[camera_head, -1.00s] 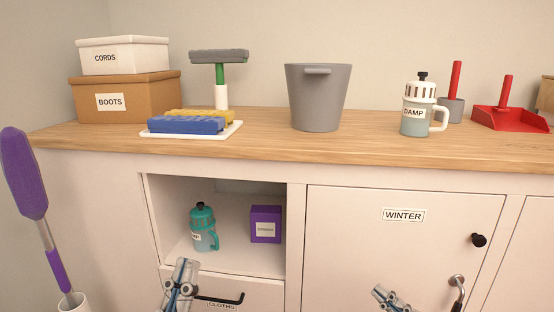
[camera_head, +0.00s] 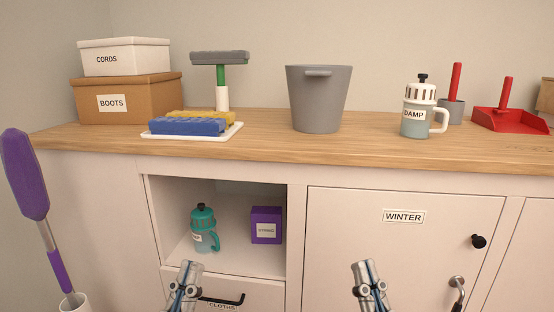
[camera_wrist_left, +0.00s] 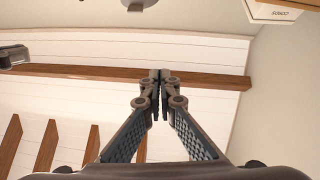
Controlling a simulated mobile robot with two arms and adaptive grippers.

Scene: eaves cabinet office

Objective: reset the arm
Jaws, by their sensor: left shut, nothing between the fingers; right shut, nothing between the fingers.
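My left gripper (camera_head: 186,274) is low in the head view, in front of the drawer labelled CLOTHS. It is shut and empty; in the left wrist view its fingertips (camera_wrist_left: 160,76) meet and point up toward the sloped ceiling. My right gripper (camera_head: 365,268) is low in the head view, in front of the closed WINTER door. It is shut, upright and holds nothing. Both grippers are below the counter top and appear apart from the cabinet.
The wooden counter (camera_head: 300,150) bears stacked boxes (camera_head: 125,85), a sponge tray (camera_head: 232,131), a grey bucket (camera_head: 318,105), a DAMP canister (camera_head: 416,122) and a red dustpan (camera_head: 510,122). The open cubby holds a teal canister (camera_head: 203,225) and a purple box (camera_head: 266,225). A purple duster (camera_head: 25,175) stands at left.

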